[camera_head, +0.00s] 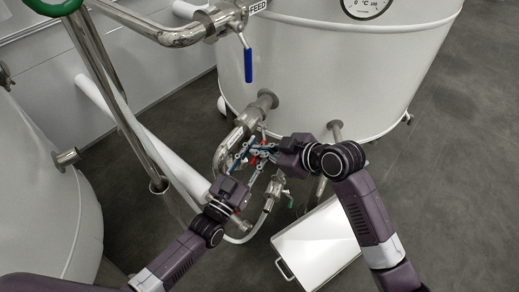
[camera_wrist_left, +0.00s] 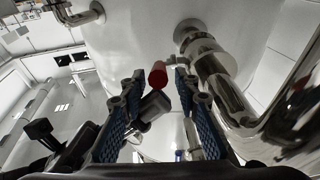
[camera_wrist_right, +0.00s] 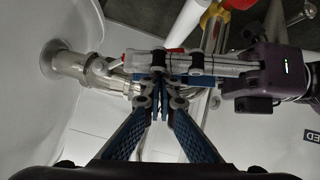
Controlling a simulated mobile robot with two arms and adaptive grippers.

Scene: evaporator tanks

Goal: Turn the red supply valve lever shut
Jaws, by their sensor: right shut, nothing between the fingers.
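The red supply valve lever (camera_wrist_left: 158,73) shows its rounded end in the left wrist view, between the fingertips of my left gripper (camera_wrist_left: 157,85). These fingers are apart, with a gap on each side of the lever. In the head view my left gripper (camera_head: 246,156) reaches in at the pipework in front of the tank, and the lever is mostly hidden by the grippers. My right gripper (camera_head: 262,149) comes in from the right, close beside the left one. In the right wrist view my right gripper (camera_wrist_right: 163,82) is shut and empty, with the left gripper's fingers lying across just beyond its tips.
A white tank (camera_head: 330,60) with a dial stands behind the pipework. A blue lever (camera_head: 248,66) hangs from the pipe labelled FEED. A steel pipe (camera_head: 222,152) curves beside the left gripper. A white box with a handle (camera_head: 318,245) stands below, near my right arm.

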